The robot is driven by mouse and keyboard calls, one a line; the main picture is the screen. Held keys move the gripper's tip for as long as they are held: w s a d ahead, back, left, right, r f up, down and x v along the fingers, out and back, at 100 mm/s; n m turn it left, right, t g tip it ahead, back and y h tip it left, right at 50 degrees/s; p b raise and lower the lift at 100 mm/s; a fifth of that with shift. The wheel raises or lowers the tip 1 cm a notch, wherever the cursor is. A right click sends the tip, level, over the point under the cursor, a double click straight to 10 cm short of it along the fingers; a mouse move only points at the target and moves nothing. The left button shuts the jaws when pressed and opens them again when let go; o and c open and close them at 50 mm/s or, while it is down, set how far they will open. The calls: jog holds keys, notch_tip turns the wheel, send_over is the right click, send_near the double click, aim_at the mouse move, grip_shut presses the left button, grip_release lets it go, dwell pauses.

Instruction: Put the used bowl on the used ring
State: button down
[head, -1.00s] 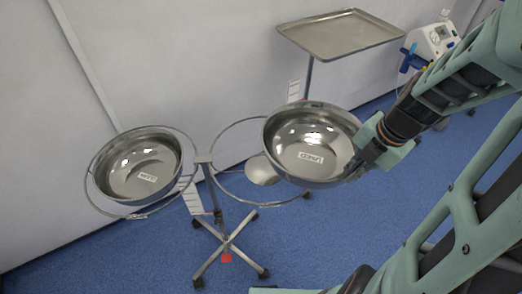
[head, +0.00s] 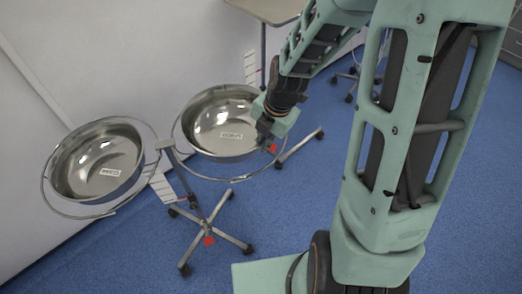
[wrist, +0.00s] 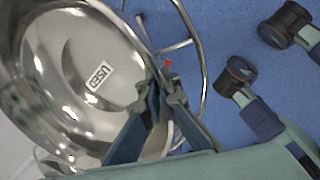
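The used bowl (head: 218,112), a shiny steel bowl labelled USED, is at the right side of the two-ring stand in the head view. The right ring (head: 232,180) shows around its left and front sides. I cannot tell whether the bowl rests on the ring or hangs just above it. My gripper (head: 268,128) is at the bowl's right rim. In the wrist view, its fingers (wrist: 163,92) are shut on the rim of the used bowl (wrist: 60,60), one inside and one outside. Part of the ring (wrist: 203,75) shows beside the rim there.
The clean bowl (head: 100,165) sits in the left ring (head: 66,213). The stand's wheeled base (head: 208,222) is on the blue floor. A metal tray table (head: 268,8) stands behind, close to the wall. The floor at front left is open.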

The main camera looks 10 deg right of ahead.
jog(key=shift+w+a+f, duration=0.1)
jog(key=shift+a+f, duration=0.25)
jog(key=shift+f, duration=0.1)
jog(key=shift+d+f, duration=0.1)
jog(key=shift+f, duration=1.25)
jog(key=shift+f+b, duration=0.1)
jog(key=shift+b, duration=0.2)
jog(key=c, duration=2.7)
grip_release()
jog(key=shift+f, duration=0.15)
jog(key=o, duration=0.5)
jog(key=shift+o, duration=0.2)
jog(key=p+v, duration=0.2)
jog(key=v, duration=1)
jog(key=shift+r, duration=0.25)
